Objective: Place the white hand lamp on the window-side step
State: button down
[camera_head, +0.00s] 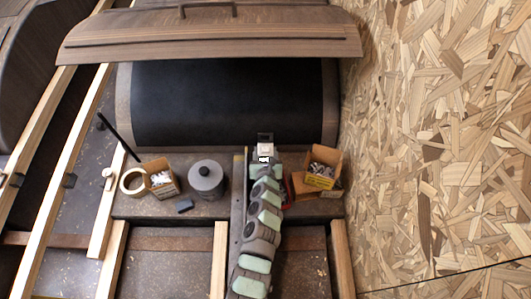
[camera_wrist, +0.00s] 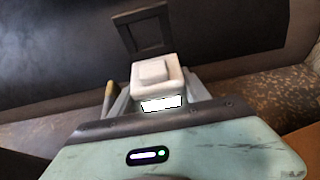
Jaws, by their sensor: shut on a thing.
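My gripper (camera_head: 265,158) is shut on the white hand lamp (camera_wrist: 157,75), a small pale block with a raised square top. The lamp also shows at the arm's end in the head view (camera_head: 265,149). A dark square frame (camera_wrist: 146,35) stands just beyond the lamp; I cannot tell whether it belongs to it. The lamp is in front of the black wheel arch (camera_head: 225,100), above the brown step (camera_head: 222,207). I cannot tell whether it touches anything below. No window shows, so I cannot tell which step is window-side.
On the step are a tape roll (camera_head: 126,187), an open box (camera_head: 160,182), a grey canister (camera_head: 206,182) and a small dark block (camera_head: 184,205). More boxes (camera_head: 323,166) sit right of my arm. A chipboard wall (camera_head: 440,140) bounds the right. Wooden beams (camera_head: 60,165) cross the left.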

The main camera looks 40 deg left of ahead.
jog(key=c, duration=0.5)
grip_release()
jog(key=shift+f, duration=0.15)
jog(key=shift+r, duration=0.3)
jog(key=p+v, duration=0.4)
jog(key=v, duration=0.6)
jog(key=shift+s+d, duration=0.1)
jog(key=shift+d, duration=0.1)
jog(key=shift+o, duration=0.3)
jog(key=shift+p+v, duration=0.3)
jog(key=shift+v, duration=0.5)
